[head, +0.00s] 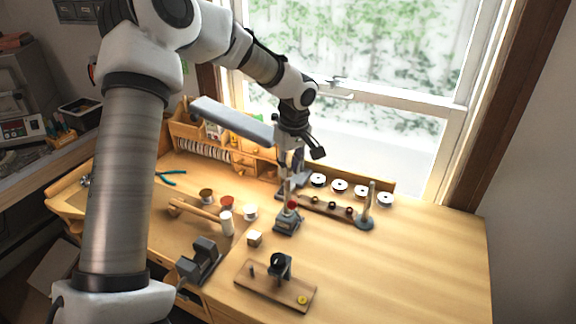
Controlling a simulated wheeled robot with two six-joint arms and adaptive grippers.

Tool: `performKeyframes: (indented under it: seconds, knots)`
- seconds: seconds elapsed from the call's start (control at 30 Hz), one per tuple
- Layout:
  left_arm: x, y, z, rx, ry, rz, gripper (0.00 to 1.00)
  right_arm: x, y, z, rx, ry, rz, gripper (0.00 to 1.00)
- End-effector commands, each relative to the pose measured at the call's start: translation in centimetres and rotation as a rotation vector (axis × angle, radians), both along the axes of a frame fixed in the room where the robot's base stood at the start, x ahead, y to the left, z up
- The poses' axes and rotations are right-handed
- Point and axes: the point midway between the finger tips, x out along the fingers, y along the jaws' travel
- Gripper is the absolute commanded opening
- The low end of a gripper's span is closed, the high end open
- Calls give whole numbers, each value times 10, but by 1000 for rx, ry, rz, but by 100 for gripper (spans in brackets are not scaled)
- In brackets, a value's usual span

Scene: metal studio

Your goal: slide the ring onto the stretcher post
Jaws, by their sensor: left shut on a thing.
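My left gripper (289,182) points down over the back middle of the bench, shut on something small. That thing, presumably the ring, is too small and too hidden by the fingers to make out. A small grey stretcher (287,223) with a red part stands on the bench just below the gripper. Its upright post (287,192) rises toward the fingertips, and its top overlaps them in the picture. I cannot tell whether the ring is around the post or above it. My right gripper is not in view.
A wooden strip (325,208) with small dark rings and a tapered grey post (371,200) stand right of the stretcher. Several white round dishes (339,186) line the back. A mallet (196,215), a vise (200,262) and a wooden board (266,287) lie nearer. The bench's right side is clear.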

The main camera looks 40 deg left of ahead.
Motion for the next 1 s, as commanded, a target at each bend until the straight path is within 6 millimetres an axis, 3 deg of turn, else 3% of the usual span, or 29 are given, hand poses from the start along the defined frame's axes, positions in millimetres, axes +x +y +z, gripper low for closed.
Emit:
performKeyframes:
  seconds: [1.0]
  knots:
    - [0, 0, -22, -1, 1, 1, 8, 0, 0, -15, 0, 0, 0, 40]
